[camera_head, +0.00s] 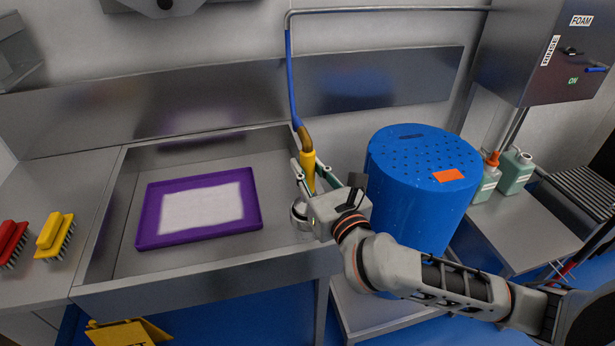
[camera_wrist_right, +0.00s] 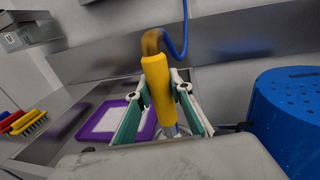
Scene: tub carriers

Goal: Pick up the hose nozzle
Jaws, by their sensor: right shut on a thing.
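The hose nozzle (camera_head: 308,168) has a yellow grip and a brass-coloured bend at its top, where a blue hose (camera_head: 292,75) joins it. It stands about upright at the right end of the sink. My right gripper (camera_head: 312,178) is around the yellow grip. In the right wrist view the nozzle (camera_wrist_right: 160,92) stands between the two green-padded fingers of the right gripper (camera_wrist_right: 162,110), which are shut on it. The nozzle's lower end is partly hidden by the gripper. My left gripper is not in view.
A purple tray (camera_head: 150,215) lies in the steel sink (camera_head: 120,262). A blue perforated tub (camera_head: 415,195) stands close to the right of my gripper. Two bottles (camera_head: 515,172) stand farther right. Red and yellow brushes (camera_head: 52,232) lie on the left counter.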

